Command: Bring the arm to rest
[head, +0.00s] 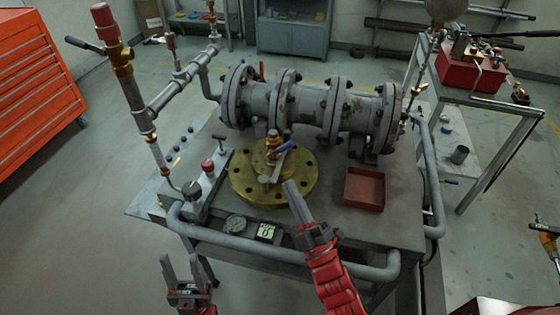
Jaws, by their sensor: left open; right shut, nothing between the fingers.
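My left gripper (181,262) is open and empty, low in the view in front of the bench's left front edge. My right gripper (292,190) is shut with nothing in it. It reaches up from the bottom and its tips overlap the front edge of the round brass flange (245,183) in the picture; I cannot tell whether they touch it. On the flange stands a small brass valve fitting (273,143) with a blue handle (283,147). A grey lever-like piece lies below it, near the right gripper's tips.
A flanged grey pipe (310,105) runs along the back of the bench (325,195). A red tray (364,189) sits right of the flange. A grey rail (345,268) edges the front. A red tool cabinet (35,85) stands left, a side table (485,110) right. The left floor is clear.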

